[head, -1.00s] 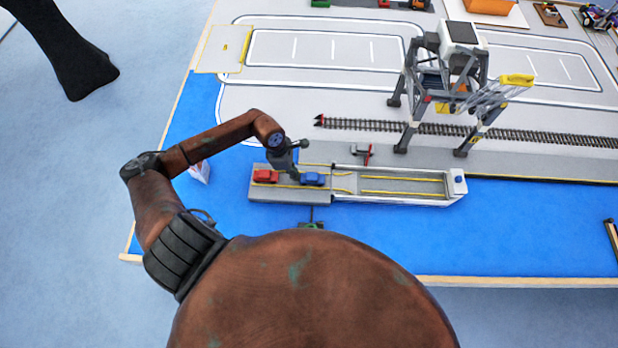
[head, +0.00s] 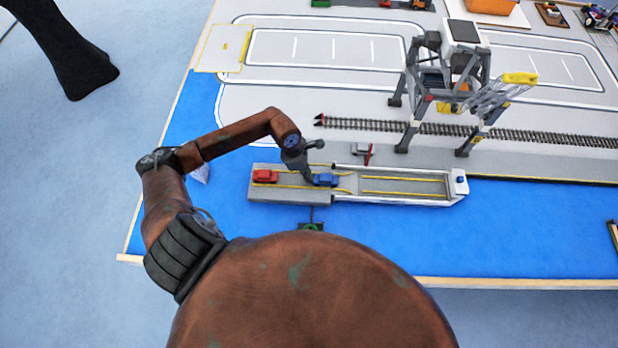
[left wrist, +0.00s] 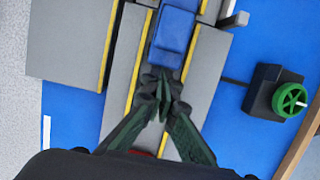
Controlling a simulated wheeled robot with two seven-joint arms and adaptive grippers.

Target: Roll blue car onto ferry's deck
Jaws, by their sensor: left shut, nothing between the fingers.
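The blue car (head: 326,180) stands on the grey ramp in the head view, close to the ferry's left end. It also shows at the top of the left wrist view (left wrist: 174,32), between yellow lines. The ferry (head: 405,188) has a grey deck with yellow lines and white sides, and lies to the right of the car. My left gripper (head: 308,178) is shut and empty, its fingertips right behind the car's left end. In the left wrist view the closed fingertips (left wrist: 161,82) are at the car's near end; I cannot tell whether they touch. My right gripper is not in view.
A red car (head: 265,176) stands on the ramp left of my gripper. A green handwheel on a dark block (left wrist: 290,100) is beside the ramp. A grey gantry crane (head: 440,85) stands over the rail track (head: 540,135) behind the ferry. Blue water surface surrounds the ferry's front.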

